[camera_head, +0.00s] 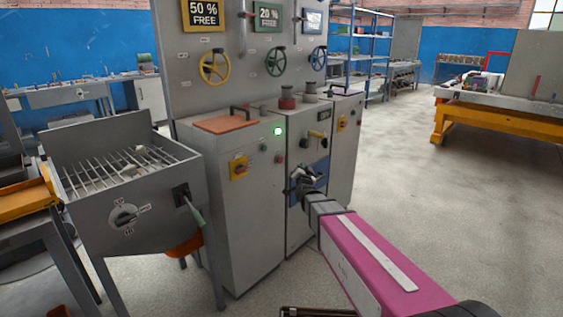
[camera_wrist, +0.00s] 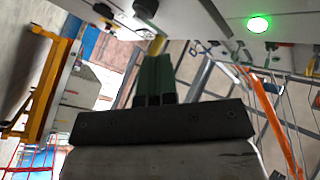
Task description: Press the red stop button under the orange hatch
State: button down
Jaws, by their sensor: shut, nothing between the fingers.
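The orange hatch (camera_head: 226,122) lies flat and closed on top of the left grey cabinet, with a dark bar handle (camera_head: 241,110) on it. Whatever is beneath it is hidden. My gripper (camera_head: 298,181) is in front of the cabinets, below and right of the hatch, and apart from it. In the wrist view its green fingers (camera_wrist: 154,76) are together and empty. A yellow part (camera_wrist: 156,46) shows just beyond the fingertips; I cannot tell whether they touch it. The hatch cannot be made out in the wrist view.
A lit green lamp (camera_head: 278,131) is on the left cabinet's front, also in the wrist view (camera_wrist: 258,24). A small red button (camera_head: 279,158) sits below it. A yellow lever (camera_head: 317,134) is on the middle cabinet. A grated metal bin (camera_head: 120,170) stands left. Floor right is open.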

jog(key=w+a, duration=0.5)
jog(key=a, duration=0.2)
jog(key=shift+w, duration=0.15)
dwell(2.1)
jog(key=shift+w+a, duration=0.25)
jog(key=shift+w, duration=0.05)
jog(key=shift+w+a, duration=0.3)
jog(key=shift+a, duration=0.1)
dwell(0.8)
dwell(0.4)
jog(key=shift+s+d, duration=0.6)
jog(key=shift+d, duration=0.1)
jog(key=s+d, duration=0.1)
jog(key=d, duration=0.1)
jog(key=s+d, duration=0.2)
dwell(0.5)
